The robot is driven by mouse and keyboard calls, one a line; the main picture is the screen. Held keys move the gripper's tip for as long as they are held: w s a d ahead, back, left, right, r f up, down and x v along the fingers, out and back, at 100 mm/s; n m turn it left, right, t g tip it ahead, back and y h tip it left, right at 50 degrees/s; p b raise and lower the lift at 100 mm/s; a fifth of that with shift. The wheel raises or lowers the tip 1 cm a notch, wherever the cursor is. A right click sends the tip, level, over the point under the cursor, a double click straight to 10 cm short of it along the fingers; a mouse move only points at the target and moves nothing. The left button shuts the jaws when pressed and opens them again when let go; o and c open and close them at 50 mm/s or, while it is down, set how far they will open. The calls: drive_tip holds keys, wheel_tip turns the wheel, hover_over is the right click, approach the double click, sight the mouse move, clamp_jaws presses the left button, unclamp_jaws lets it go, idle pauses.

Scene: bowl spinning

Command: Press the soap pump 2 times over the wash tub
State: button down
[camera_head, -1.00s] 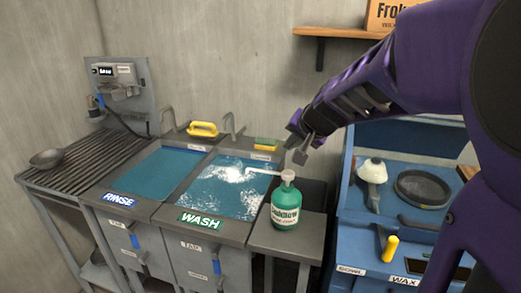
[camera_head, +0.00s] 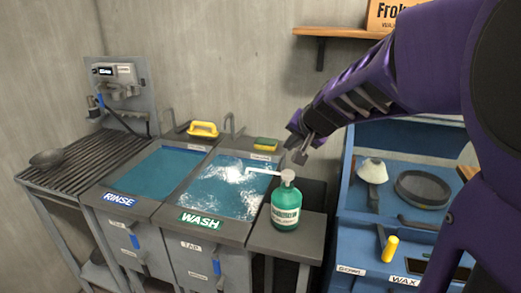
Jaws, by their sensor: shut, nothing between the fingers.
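The green soap bottle (camera_head: 285,209) stands upright on the grey ledge right of the wash tub. Its white pump head (camera_head: 287,176) has a spout (camera_head: 262,171) that points left over the tub. The wash tub (camera_head: 204,219), labelled WASH, holds blue water with white foam. My gripper (camera_head: 302,154) is shut and empty, above and slightly right of the pump head, and looks apart from it.
The rinse tub (camera_head: 120,200) lies left of the wash tub, with a slatted rack (camera_head: 82,163) further left. A blue station (camera_head: 350,215) with a ring-shaped pan (camera_head: 422,189) stands at right.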

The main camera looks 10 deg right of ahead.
sight(292, 174)
idle(0.5)
drive_tip(key=r+m+p, duration=0.1)
drive_tip(key=m, duration=0.4)
drive_tip(key=r+m+p, duration=0.1)
drive_tip(key=m+p, duration=0.1)
drive_tip(key=m, duration=0.4)
drive_tip(key=r+m+y+p, duration=0.1)
drive_tip(key=m+p, duration=0.1)
drive_tip(key=m, duration=0.3)
drive_tip(key=shift+w+d+r+m, duration=0.1)
drive_tip(key=shift+d+r+m, duration=0.25)
drive_tip(key=shift+r+m, duration=0.05)
wheel_tip(292, 174, down, 9)
drive_tip(key=b, duration=0.8)
drive_tip(key=shift+r, duration=0.1)
drive_tip(key=shift+b, duration=0.3)
idle(0.8)
drive_tip(key=shift+f, duration=0.4)
